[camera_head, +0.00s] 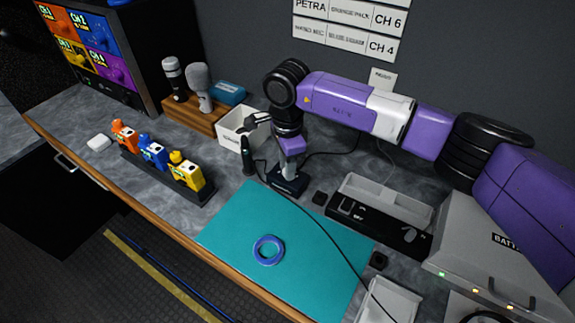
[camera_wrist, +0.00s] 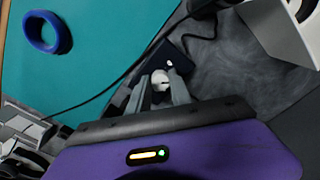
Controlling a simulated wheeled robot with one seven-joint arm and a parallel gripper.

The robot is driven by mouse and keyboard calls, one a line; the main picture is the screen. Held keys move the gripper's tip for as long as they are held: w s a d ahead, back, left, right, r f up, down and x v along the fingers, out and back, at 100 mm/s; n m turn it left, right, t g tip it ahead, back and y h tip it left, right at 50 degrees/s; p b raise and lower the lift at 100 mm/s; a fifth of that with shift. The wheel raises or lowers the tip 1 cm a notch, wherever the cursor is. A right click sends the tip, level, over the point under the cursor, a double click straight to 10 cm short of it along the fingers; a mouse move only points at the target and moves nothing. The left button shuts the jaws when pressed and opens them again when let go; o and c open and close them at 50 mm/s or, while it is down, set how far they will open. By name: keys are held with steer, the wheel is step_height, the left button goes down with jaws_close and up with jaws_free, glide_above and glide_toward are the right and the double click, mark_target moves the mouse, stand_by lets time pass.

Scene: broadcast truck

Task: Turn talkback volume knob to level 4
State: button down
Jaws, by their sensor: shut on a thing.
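The talkback box (camera_head: 287,183) is a small dark box on the counter behind the teal mat, with a cable running from it. It also shows in the wrist view (camera_wrist: 157,56), with a small white mark on its top. My gripper (camera_head: 289,168) reaches down over the box from above. In the wrist view my gripper (camera_wrist: 160,88) has its two grey fingers closed on either side of a pale round knob (camera_wrist: 160,79). The fingers hide part of the knob, and I cannot read any level marks or its setting.
A teal mat (camera_head: 240,225) with a blue ring (camera_head: 268,250) lies in front. A white bin (camera_head: 232,130) and a dark upright bottle-like item (camera_head: 247,157) stand to the left. A black strip device (camera_head: 380,226) and the battery case (camera_head: 490,245) are right.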

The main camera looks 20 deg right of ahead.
steer(key=m, duration=0.3)
steer(key=shift+r+m, duration=0.1)
steer(key=shift+m, duration=0.3)
steer(key=m+p, duration=0.1)
steer(key=m, duration=0.2)
steer(key=shift+m, duration=0.3)
steer(key=m+p, duration=0.2)
steer(key=m, duration=0.4)
steer(key=shift+w, duration=0.1)
steer(key=shift+m, duration=0.4)
steer(key=c, duration=1.2)
jaws_free()
steer(key=shift+o, duration=0.2)
steer(key=shift+r+b, duration=0.7)
steer(key=shift+r, duration=3.15)
